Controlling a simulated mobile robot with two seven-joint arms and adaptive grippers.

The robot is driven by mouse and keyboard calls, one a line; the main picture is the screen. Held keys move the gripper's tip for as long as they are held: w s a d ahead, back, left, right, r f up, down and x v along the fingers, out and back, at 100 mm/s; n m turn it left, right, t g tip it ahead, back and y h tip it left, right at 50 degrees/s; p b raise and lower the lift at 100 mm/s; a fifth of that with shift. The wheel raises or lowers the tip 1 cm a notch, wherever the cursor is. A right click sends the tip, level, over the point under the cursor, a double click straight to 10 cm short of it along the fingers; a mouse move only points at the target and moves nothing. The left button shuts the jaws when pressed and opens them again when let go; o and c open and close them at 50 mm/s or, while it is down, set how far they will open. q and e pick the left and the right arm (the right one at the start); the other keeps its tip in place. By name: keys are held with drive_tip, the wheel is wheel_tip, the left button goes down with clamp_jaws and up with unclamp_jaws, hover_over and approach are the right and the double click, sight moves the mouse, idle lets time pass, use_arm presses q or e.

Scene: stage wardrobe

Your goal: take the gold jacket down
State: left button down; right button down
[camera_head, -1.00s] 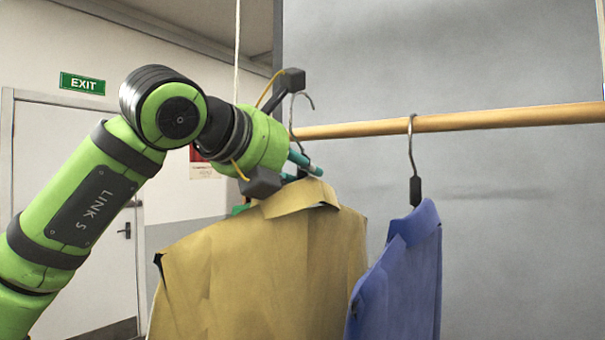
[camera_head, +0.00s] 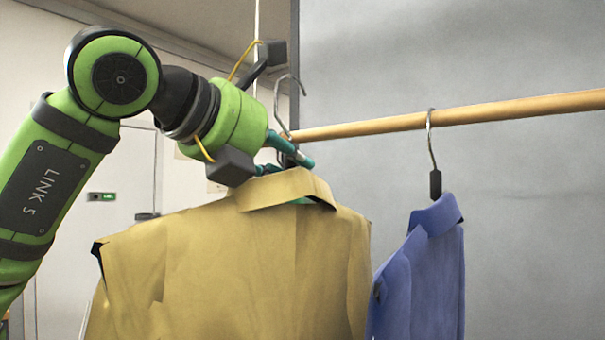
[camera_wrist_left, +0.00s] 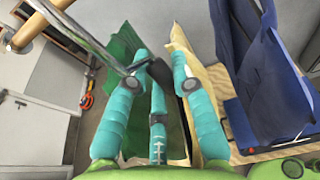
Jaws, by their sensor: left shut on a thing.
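The gold jacket (camera_head: 235,255) hangs upright below the left end of the rail (camera_head: 380,127). In the left wrist view its edge (camera_wrist_left: 208,95) shows beyond the fingers. Its hanger's metal hook (camera_head: 290,80) rises well above the rail at the rail's end; I see no clear contact between them. My left gripper (camera_head: 303,160) is at the collar, its teal fingers shut on the hanger's dark neck (camera_wrist_left: 160,70) just below the hook. The rest of the hanger is hidden in the jacket. My right gripper is in neither view.
A blue jacket (camera_head: 425,275) hangs from the rail close to the right of the gold one. A green cloth panel (camera_wrist_left: 122,45) lies beside the fingers; I cannot tell if it is lining. A grey wall panel (camera_head: 530,220) stands behind.

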use_arm(q)
drive_tip(key=s+a, duration=0.1)
drive_tip(key=s+a+b, duration=0.1)
drive_tip(key=s, duration=0.1)
drive_tip(key=s+a+b, duration=0.1)
drive_tip(key=s, duration=0.1)
drive_tip(key=shift+s+a, duration=0.1)
drive_tip(key=shift+a, duration=0.15)
drive_tip(key=shift+s+a, duration=0.55)
drive_tip(key=shift+s, duration=0.3)
